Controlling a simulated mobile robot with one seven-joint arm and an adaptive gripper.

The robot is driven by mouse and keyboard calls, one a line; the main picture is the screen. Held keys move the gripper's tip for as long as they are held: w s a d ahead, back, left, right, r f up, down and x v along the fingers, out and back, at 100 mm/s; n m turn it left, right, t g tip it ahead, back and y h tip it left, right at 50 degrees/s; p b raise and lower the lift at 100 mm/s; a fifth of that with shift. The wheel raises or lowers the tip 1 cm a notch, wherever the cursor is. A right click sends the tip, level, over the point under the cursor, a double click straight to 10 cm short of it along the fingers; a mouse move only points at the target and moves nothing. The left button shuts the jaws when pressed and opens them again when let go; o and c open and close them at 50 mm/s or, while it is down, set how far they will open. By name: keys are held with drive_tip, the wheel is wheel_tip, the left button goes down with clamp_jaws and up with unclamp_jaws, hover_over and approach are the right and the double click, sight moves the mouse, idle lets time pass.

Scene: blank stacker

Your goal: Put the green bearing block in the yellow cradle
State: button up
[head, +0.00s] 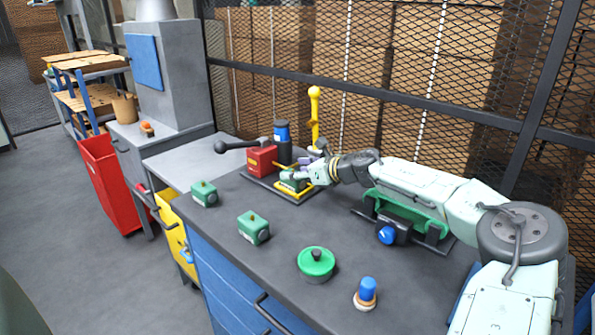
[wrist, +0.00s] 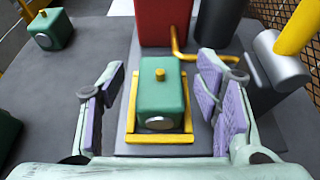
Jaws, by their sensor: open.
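A green bearing block (wrist: 162,100) with a yellow knob on top sits inside the yellow cradle (wrist: 160,138) in the wrist view, upright and framed by its rails. In the head view the cradle (head: 305,193) shows beside a red block, with the green block (head: 291,181) partly hidden by my gripper. My gripper (wrist: 165,98) is open, its purple pads on either side of the block with gaps to it. Two more green blocks (head: 204,193) (head: 254,227) stand on the bench to the left; one shows in the wrist view (wrist: 49,29).
A green-lidded round pot (head: 316,264) and a blue-topped knob (head: 366,293) stand at the front. Bench between them is clear.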

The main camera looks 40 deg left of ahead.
drive_tip(key=shift+d, duration=0.1)
drive_tip(key=shift+d, duration=0.3)
drive_tip(key=b+v, duration=0.3)
drive_tip(key=v, duration=0.8)
drive_tip(key=shift+r+b, duration=0.15)
drive_tip(key=shift+b, duration=0.2)
drive_tip(key=shift+d, duration=0.1)
drive_tip(key=shift+c, duration=0.3)
